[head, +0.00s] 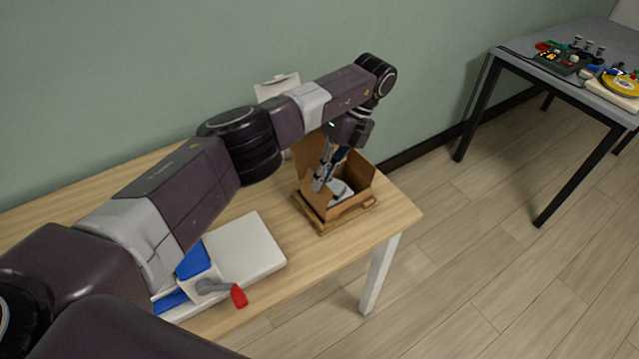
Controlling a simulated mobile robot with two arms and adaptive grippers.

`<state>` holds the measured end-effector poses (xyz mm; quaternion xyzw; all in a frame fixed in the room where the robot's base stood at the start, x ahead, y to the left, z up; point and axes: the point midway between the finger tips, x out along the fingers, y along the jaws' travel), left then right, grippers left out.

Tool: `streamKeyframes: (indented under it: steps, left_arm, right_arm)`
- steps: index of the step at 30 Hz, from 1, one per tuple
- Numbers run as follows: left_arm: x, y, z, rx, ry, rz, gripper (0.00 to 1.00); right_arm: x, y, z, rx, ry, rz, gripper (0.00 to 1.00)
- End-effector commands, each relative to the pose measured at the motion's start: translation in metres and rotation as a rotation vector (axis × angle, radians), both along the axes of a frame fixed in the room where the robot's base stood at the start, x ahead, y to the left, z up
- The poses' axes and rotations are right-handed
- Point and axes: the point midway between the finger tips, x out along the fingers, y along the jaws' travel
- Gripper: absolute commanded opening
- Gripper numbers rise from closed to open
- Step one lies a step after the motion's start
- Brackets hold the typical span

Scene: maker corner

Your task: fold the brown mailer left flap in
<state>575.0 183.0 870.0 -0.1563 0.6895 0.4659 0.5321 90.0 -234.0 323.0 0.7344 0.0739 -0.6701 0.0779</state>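The brown mailer (364,193) is an open cardboard box near the right end of the wooden table. A brown panel (308,157) stands up at its back left, partly behind my arm. A pale grey item lies inside the box. My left gripper (319,186) points down at the left part of the box, with its fingertips at or just over the left wall. I cannot tell whether it touches the cardboard, or how far its fingers are apart. The box's left side is partly hidden by the gripper. My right gripper is out of view.
A white board device with a blue part and a red-tipped handle (239,296) lies on the table (400,214) at front left. A white object (277,86) stands behind my arm. A grey table (510,57) with electronics and tools is at far right. Floor between is clear.

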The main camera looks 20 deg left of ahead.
Motion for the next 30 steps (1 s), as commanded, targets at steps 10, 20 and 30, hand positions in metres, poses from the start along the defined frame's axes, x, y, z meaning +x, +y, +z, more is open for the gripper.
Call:
streamKeyframes:
  steps: [10,20,30]
  left_arm:
    - [0.0016,-0.0023,-0.0019,0.026,0.036,0.000,0.00]
    - [0.0018,-0.0023,-0.0012,0.029,0.043,-0.001,0.00]
    - [0.0017,-0.0022,-0.0013,0.030,0.043,-0.002,0.11]
  right_arm:
    - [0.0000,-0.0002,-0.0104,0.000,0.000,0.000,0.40]
    - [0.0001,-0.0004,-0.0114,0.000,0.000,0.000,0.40]
    - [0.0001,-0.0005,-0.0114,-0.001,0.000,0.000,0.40]
